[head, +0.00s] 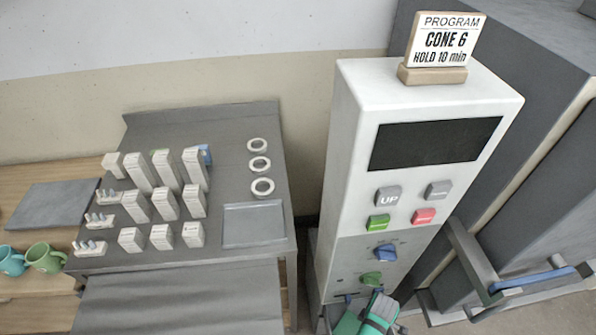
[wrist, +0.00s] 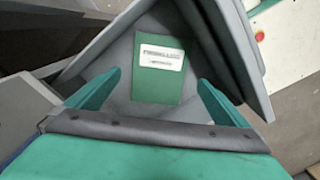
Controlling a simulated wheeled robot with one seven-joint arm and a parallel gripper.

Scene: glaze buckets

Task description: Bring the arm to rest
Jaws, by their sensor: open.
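My gripper (wrist: 160,76) shows in the wrist view with its two teal fingers spread apart and nothing held between them. Beyond the fingers lies a green booklet (wrist: 150,88) with a white label, on a grey surface, apart from the fingers as far as I can tell. In the head view a teal and grey part of my arm shows at the bottom edge, in front of the lower part of the white control box (head: 350,170). The fingertips are hard to make out there.
The control box has a dark screen, buttons and knobs, and a "CONE 6" sign (head: 440,45) on top. A grey table (head: 215,130) at left holds several white blocks, rings and a tray (head: 253,224). Two mugs (head: 45,258) stand at far left. A large grey cabinet with a handle (head: 535,280) is at right.

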